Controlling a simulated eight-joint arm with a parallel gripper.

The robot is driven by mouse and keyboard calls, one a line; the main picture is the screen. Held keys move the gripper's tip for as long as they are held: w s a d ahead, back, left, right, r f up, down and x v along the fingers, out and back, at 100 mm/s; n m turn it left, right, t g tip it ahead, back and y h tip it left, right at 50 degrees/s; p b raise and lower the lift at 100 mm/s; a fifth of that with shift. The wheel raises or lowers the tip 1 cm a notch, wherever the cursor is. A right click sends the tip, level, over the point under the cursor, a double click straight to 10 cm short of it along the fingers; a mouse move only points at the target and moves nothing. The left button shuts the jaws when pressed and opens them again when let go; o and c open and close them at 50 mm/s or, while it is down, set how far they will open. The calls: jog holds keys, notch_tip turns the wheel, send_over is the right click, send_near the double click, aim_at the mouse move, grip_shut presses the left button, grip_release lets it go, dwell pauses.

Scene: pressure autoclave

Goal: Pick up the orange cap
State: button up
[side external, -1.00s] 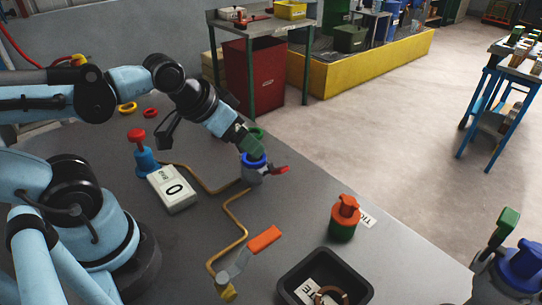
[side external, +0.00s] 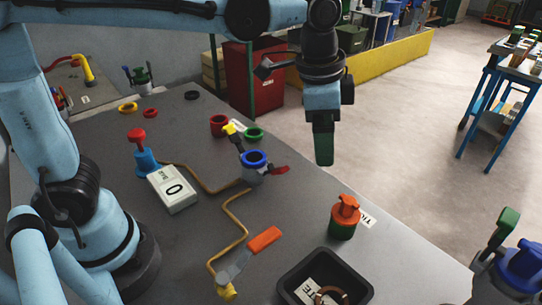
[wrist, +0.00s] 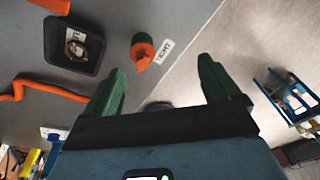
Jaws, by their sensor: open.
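The orange cap (side external: 346,208) sits on top of a green base near the right edge of the grey table. It also shows in the wrist view (wrist: 142,50), ahead of and between the left finger and the table edge. My gripper (side external: 323,162), with green fingers, hangs pointing down above and behind the cap, apart from it. In the wrist view the gripper (wrist: 158,78) has its two fingers wide apart with nothing between them.
A black tray (side external: 292,291) holding a brown ring and a label stands in front of the cap. A blue-rimmed vessel (side external: 255,160) with a red lever stands left of my gripper. A pipe with an orange handle (side external: 264,240) lies left of the cap. The table edge is close on the right.

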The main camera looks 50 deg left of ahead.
aim_at(350, 200)
jog(key=w+d+f+m+g, duration=0.1)
jog(key=d+m+g, duration=0.1)
jog(key=d+m, duration=0.35)
jog(key=shift+n+y, duration=0.4)
jog(key=shift+n, duration=0.45)
jog(key=f, duration=0.2)
jog(key=d+f, duration=0.1)
jog(key=f, duration=0.4)
jog(key=shift+w+d, duration=0.15)
jog(key=shift+d, duration=0.15)
jog(key=shift+w+a+f, duration=0.15)
jog(key=shift+f, duration=2.5)
jog(key=c, duration=1.2)
